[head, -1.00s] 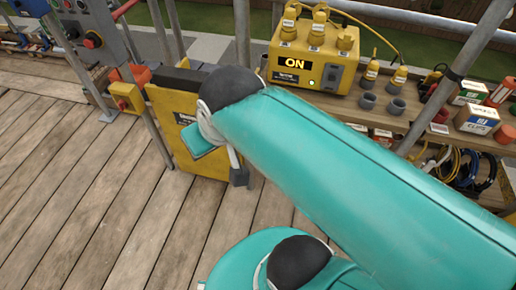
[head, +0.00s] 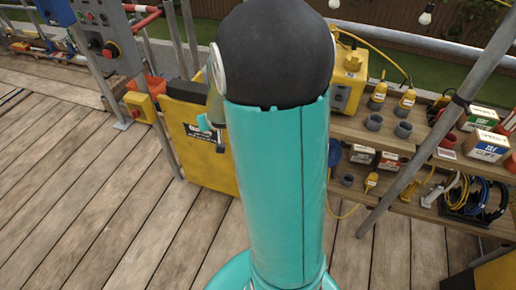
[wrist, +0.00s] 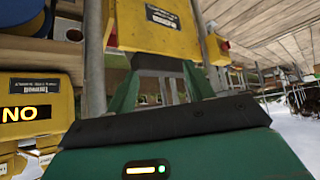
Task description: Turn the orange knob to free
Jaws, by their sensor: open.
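I cannot make out an orange knob for sure. A yellow cabinet (head: 207,150) with a dark top and a black label stands by the railing in the head view; it also shows in the wrist view (wrist: 178,38). A small yellow box (head: 139,106) with a red part on it hangs left of the cabinet; a similar one shows in the wrist view (wrist: 213,47). My gripper (wrist: 162,86) is open, with nothing seen between its green fingers. In the head view my arm hides most of it, in front of the cabinet.
A yellow unit (head: 347,90), partly behind my arm, stands on a wooden shelf (head: 370,137) with plugs, grey cups and boxes. In the wrist view its lit ON sign (wrist: 22,113) is upside down. A grey control panel (head: 104,30) stands at the left. The deck (head: 80,190) is clear.

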